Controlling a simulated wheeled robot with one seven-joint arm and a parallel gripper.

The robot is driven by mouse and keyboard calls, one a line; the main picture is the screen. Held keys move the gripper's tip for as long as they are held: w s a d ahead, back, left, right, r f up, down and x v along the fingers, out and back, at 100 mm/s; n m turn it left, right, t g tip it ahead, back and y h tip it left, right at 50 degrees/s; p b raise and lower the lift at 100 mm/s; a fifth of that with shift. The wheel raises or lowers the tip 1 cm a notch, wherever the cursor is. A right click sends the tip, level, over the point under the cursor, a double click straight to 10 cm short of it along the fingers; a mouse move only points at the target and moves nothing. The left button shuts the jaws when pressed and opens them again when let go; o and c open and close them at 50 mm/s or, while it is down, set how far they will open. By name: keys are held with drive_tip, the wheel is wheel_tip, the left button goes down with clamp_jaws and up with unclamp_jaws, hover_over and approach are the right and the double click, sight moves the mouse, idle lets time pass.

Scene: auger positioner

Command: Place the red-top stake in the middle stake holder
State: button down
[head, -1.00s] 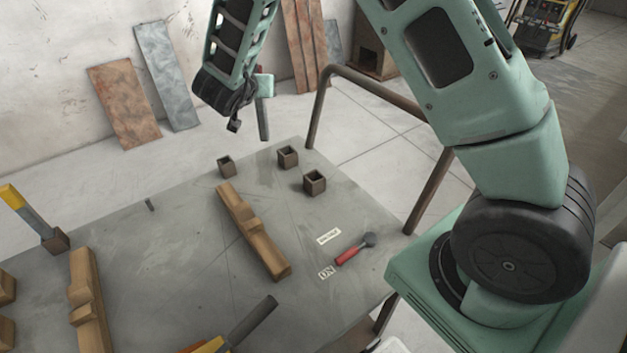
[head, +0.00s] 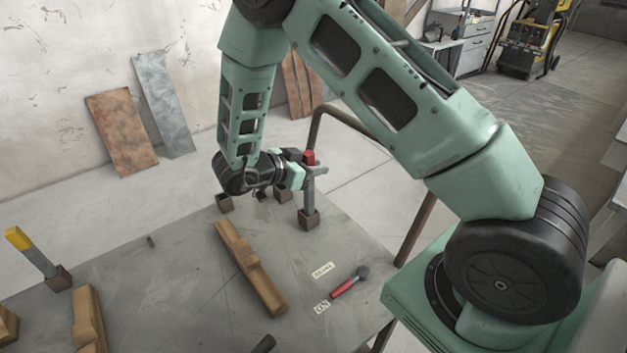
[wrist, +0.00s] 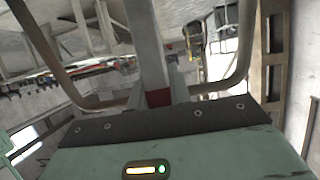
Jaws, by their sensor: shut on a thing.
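My gripper (head: 310,170) is shut on the red-top stake (head: 309,194), just below its red top (head: 309,157). The stake is grey and looks upright.
A yellow-topped stake (head: 32,252) leans in another holder (head: 59,279) at the left. Wooden pieces (head: 250,268) and (head: 88,320) lie on the grey table (head: 180,270). A bent metal rail (head: 350,122) stands behind.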

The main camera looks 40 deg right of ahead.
sight(314, 179)
drive_tip(key=shift+f, duration=1.85)
drive_tip(key=c, duration=1.3)
unclamp_jaws()
